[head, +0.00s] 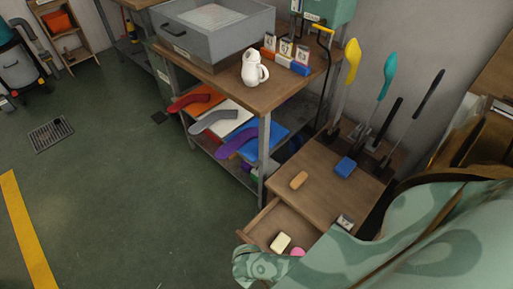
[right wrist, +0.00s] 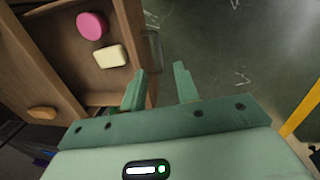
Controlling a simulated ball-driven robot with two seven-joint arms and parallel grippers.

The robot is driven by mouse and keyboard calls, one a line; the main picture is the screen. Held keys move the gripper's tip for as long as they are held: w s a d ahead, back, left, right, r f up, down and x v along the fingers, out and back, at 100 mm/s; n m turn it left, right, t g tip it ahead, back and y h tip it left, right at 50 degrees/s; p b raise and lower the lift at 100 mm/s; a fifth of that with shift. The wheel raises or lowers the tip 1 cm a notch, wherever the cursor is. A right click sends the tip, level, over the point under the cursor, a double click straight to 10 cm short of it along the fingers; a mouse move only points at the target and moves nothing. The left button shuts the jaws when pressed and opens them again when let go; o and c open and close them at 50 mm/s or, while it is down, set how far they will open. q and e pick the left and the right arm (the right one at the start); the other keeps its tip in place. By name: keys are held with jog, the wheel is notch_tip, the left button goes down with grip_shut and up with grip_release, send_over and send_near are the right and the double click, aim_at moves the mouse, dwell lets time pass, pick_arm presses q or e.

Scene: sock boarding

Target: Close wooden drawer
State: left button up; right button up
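The wooden drawer (head: 278,222) is pulled out from under the small wooden cabinet top (head: 335,180) in the head view. A cream block (head: 280,242) and a pink round piece (head: 297,252) lie in it. In the right wrist view the drawer (right wrist: 92,72) is at upper left, with the cream block (right wrist: 110,56) and pink piece (right wrist: 91,26) inside. My right gripper (right wrist: 160,84) is open and empty at the drawer's front end. One finger overlaps the front panel in the picture; contact is unclear. The other finger is over the floor. My left gripper is not in view.
On the cabinet top are an orange-brown block (head: 299,180), a blue block (head: 345,167) and upright long-handled tools (head: 386,75). A workbench (head: 262,95) with a white jug (head: 254,69) and coloured sock shapes (head: 214,121) below stands behind.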

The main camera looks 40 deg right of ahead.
pick_arm(q)
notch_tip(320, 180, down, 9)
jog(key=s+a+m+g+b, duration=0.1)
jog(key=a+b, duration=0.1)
jog(key=b, duration=0.9)
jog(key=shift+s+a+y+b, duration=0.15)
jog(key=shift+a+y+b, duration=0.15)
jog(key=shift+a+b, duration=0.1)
pick_arm(e)
jog(key=w+d+f, duration=0.2)
jog(key=w+f, duration=0.1)
jog(key=f, duration=1)
jog(key=shift+m, duration=0.4)
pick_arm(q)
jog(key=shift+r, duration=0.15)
pick_arm(e)
jog(key=shift+c, duration=0.3)
